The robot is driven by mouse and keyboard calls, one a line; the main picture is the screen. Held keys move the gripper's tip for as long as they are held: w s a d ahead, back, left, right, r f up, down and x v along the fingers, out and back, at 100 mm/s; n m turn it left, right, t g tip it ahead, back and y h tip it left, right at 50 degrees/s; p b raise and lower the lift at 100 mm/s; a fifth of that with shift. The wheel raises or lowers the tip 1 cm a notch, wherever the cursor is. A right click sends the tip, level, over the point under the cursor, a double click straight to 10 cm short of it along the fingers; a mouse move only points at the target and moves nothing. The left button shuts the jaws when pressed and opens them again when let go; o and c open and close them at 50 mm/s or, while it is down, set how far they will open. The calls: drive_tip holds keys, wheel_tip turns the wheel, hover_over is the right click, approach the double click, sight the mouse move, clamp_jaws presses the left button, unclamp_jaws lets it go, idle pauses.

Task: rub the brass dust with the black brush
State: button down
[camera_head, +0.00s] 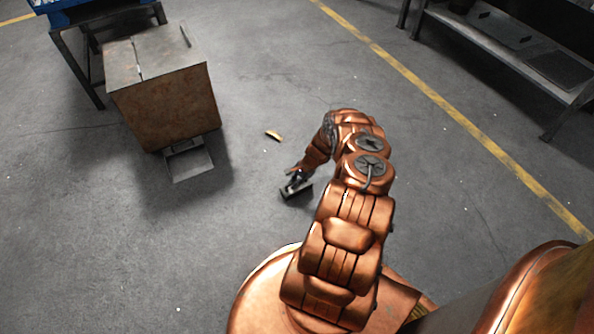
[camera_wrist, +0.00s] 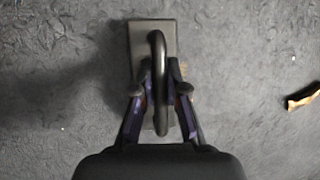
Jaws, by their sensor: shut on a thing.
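The black brush (camera_head: 298,190) is a dark flat block with a looped handle on top. In the wrist view the brush (camera_wrist: 142,45) lies straight ahead, its handle between my fingers. My gripper (camera_head: 295,177) is shut on that handle; its two fingers also show in the wrist view (camera_wrist: 160,90). The brush is low, at or just above the floor; I cannot tell if it touches. A small brass-coloured patch (camera_head: 273,135), which looks like the brass dust, lies on the floor beyond the brush. It also shows at the right edge of the wrist view (camera_wrist: 303,98), apart from the brush.
A rusty metal box (camera_head: 168,100) stands at the left, with a grey tray-like part (camera_head: 189,165) at its foot. A dark metal shelf (camera_head: 510,45) stands at the upper right. A yellow line (camera_head: 420,85) crosses the floor. The floor around the brush and patch is clear.

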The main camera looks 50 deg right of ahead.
wheel_tip(320, 180, up, 2)
drive_tip(key=shift+r+p, duration=0.2)
drive_tip(key=shift+p, duration=0.15)
drive_tip(key=shift+w+a+r+p, duration=0.1)
drive_tip(key=shift+w+r+p, duration=0.05)
drive_tip(key=shift+r+p, duration=2.45)
drive_tip(key=shift+r, duration=0.1)
